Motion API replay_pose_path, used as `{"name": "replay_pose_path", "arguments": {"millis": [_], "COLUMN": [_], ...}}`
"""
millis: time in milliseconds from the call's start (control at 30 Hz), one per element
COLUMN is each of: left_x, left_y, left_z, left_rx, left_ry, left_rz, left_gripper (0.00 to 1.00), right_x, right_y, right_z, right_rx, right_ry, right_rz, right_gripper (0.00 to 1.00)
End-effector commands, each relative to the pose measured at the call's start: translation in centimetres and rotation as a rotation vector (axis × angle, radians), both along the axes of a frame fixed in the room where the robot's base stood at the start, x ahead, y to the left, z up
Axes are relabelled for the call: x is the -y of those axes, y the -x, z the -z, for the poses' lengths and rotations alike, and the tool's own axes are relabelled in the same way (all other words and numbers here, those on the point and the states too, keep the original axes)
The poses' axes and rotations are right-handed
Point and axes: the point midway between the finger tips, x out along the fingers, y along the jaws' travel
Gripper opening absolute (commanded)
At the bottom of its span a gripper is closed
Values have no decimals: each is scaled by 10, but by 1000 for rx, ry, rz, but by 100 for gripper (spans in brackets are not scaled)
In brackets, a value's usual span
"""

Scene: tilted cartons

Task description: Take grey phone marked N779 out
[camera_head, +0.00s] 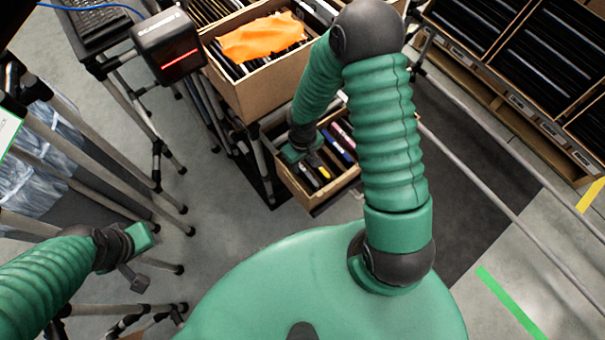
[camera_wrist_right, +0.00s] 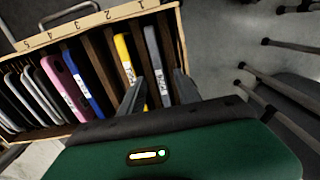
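A grey phone (camera_wrist_right: 155,62) with a white label stands in the end slot of a wooden carton in the right wrist view; I cannot read its marking. My right gripper (camera_wrist_right: 158,92) is open, with one dark fingertip on each side of the phone's near end; I cannot tell whether they touch it. In the head view this gripper (camera_head: 316,160) is over the left end of the lower carton (camera_head: 322,198). A yellow phone (camera_wrist_right: 124,55) stands in the neighbouring slot. My left gripper (camera_head: 134,277) hangs at the lower left, away from the carton; its fingers are unclear.
Blue (camera_wrist_right: 84,82) and pink (camera_wrist_right: 64,85) phones and several grey ones fill other slots between wooden dividers. An upper carton with an orange cloth (camera_head: 262,38) stands behind. A black scanner box (camera_head: 168,45) and metal stand legs are left. Large cartons (camera_head: 545,60) stand right.

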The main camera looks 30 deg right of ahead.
Motion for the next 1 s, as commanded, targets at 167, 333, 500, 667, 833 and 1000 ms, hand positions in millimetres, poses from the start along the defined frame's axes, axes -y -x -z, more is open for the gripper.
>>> {"name": "replay_pose_path", "arguments": {"millis": [167, 333, 500, 667, 833, 1000], "left_x": [0, 0, 0, 0, 0, 0], "left_y": [0, 0, 0, 0, 0, 0], "left_z": [13, 11, 11, 11, 11, 11], "left_rx": [0, 0, 0, 0, 0, 0], "left_ry": [0, 0, 0, 0, 0, 0], "left_rz": [0, 0, 0, 0, 0, 0], "left_gripper": [36, 36, 36, 36, 36, 36], "right_x": [0, 0, 0, 0, 0, 0], "right_y": [0, 0, 0, 0, 0, 0], "right_z": [25, 23, 23, 23, 23, 21], "right_rx": [0, 0, 0, 0, 0, 0], "right_ry": [0, 0, 0, 0, 0, 0], "right_rz": [-1, -1, -1, -1, -1, 0], "right_gripper": [39, 38, 16, 0, 0, 0]}}
